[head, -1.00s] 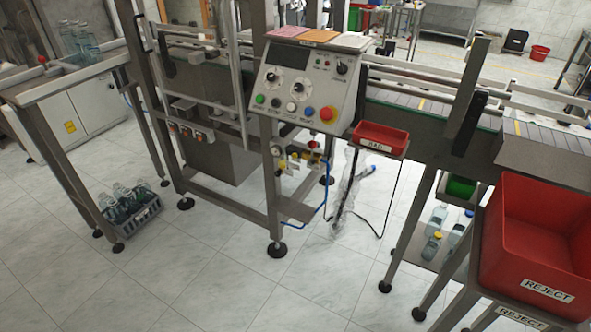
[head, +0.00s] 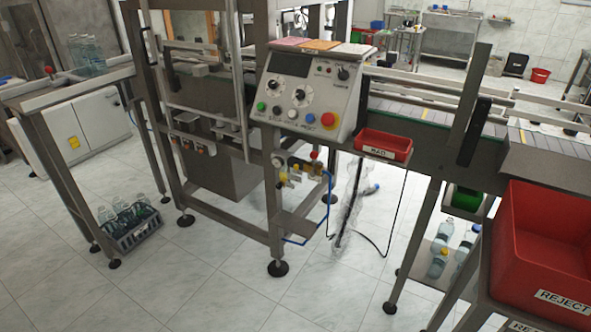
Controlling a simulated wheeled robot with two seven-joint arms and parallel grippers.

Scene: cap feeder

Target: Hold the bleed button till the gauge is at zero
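The control panel (head: 298,88) stands in the middle of the head view, with two dials, a dark screen, and green, black, white, blue and red buttons along its lower edge. Below it is the air unit (head: 294,172), with a small round gauge, yellow fittings, a red knob and a blue hose. The gauge face (head: 278,161) is too small to read. I cannot make out which part is the bleed button. Neither of my grippers is in view.
A red BAD tray (head: 384,144) sticks out right of the panel. A large red REJECT bin (head: 545,235) stands at the right. A crate of bottles (head: 130,222) is on the floor at left. The tiled floor (head: 190,285) in front is open.

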